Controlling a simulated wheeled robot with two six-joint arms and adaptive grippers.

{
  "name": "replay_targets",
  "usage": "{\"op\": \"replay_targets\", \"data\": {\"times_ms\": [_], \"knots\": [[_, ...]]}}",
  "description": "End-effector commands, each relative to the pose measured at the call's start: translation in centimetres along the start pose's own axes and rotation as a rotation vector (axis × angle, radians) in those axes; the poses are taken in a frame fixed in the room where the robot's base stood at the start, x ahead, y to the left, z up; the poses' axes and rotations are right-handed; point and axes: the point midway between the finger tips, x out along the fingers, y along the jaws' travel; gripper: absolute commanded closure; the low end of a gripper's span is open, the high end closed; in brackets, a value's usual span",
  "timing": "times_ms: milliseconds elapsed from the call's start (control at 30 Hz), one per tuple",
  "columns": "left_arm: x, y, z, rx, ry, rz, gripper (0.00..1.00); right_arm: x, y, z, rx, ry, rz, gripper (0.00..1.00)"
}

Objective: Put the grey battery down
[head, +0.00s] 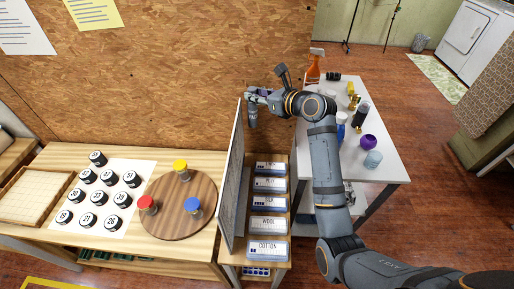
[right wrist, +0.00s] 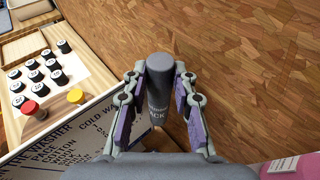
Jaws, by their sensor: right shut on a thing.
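The grey battery (head: 253,118) is a dark grey cylinder hanging below my right gripper (head: 257,97) in the head view. In the right wrist view the battery (right wrist: 158,80) sits between the two purple-padded fingers of my right gripper (right wrist: 159,95), with partly readable lettering on its side. The gripper is shut on it. It is held up in the air, near the plywood wall and by the top edge of an upright board (head: 233,180). My left gripper is not in view.
Labelled bins (head: 268,225) stand right of the board. A wooden table at left holds numbered black pieces on a white sheet (head: 135,167) and a round board (head: 177,222) with red, yellow and blue pieces. A white table (head: 390,165) at right holds bottles and cups.

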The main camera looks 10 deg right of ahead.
Motion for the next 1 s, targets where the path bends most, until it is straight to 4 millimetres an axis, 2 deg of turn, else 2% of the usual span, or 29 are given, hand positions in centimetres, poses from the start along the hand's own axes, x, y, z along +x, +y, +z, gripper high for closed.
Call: {"op": "replay_targets", "data": {"times_ms": [33,300,500,633,867,1000], "knots": [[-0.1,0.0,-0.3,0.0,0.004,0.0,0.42,0.4,0.0,-1.4,0.004,0.004,0.002,1.0],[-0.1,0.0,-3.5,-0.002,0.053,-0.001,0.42,2.4,0.0,-7.9,0.002,0.002,0.001,1.0],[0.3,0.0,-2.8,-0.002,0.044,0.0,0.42,3.8,0.0,-12.3,0.002,0.001,0.0,1.0],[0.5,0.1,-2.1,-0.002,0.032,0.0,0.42,4.4,0.0,-14.1,0.001,-0.001,0.0,1.0],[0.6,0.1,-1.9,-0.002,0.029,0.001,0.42,4.7,0.0,-15.0,-0.001,-0.002,0.0,1.0],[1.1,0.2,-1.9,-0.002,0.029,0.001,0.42,5.4,0.0,-17.3,0.001,0.0,0.0,1.0]]}}
